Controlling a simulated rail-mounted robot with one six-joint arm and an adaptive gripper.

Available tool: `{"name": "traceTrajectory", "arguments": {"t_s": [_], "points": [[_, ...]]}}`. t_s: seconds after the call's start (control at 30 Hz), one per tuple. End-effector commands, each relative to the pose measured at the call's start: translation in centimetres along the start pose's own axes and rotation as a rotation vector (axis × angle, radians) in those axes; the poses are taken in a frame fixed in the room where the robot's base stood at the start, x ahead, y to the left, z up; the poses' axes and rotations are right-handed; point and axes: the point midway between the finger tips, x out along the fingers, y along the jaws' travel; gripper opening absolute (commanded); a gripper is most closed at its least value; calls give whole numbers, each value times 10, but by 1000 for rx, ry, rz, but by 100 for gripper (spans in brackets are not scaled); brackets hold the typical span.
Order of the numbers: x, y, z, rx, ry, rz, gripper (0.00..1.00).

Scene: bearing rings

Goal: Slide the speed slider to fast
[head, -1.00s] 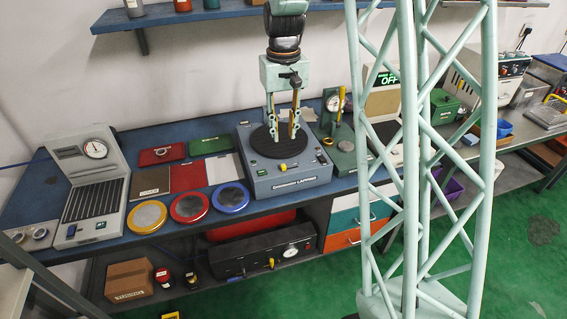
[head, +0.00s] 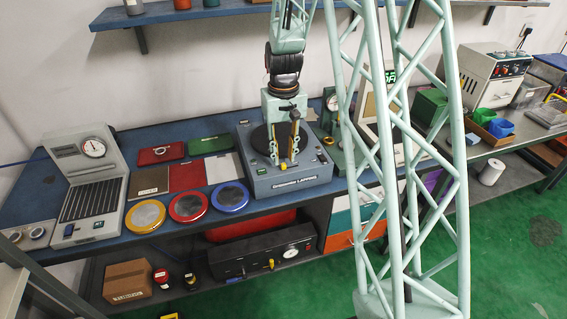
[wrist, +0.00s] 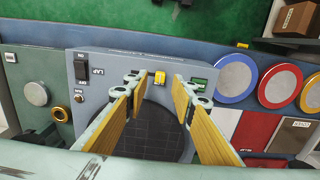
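The grey-blue lapping machine (head: 300,183) with a round dark plate (head: 259,139) stands on the blue bench. In the wrist view, a small yellow slider knob (wrist: 160,77) sits on its front panel (wrist: 120,70). A green display (wrist: 198,84) is right of the knob; a black rocker switch (wrist: 82,68) is left. My gripper (head: 283,161) is over the front of the machine, pointing down. In the wrist view, my gripper (wrist: 156,84) is open, with a finger on each side of the knob and visible gaps. In the head view my fingers hide the knob. I cannot read any speed marks.
Red, blue and yellow-rimmed discs (head: 188,207) lie left of the machine. A grey gauge unit (head: 91,190) stands farther left. A green gauge stand (head: 333,115) is close on the right. My lattice column blocks part of the bench's right side.

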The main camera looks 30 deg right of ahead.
Motion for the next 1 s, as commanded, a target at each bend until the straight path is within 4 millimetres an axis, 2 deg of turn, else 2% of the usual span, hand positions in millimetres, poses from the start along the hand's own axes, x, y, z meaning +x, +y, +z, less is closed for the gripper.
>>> {"name": "traceTrajectory", "arguments": {"t_s": [0.1,0.3,0.73,1.0], "points": [[14,0,1,0,-2,0,24],[27,0,1,0,-2,0,24],[31,0,0,0,0,0,24],[31,0,0,0,0,0,0]]}}
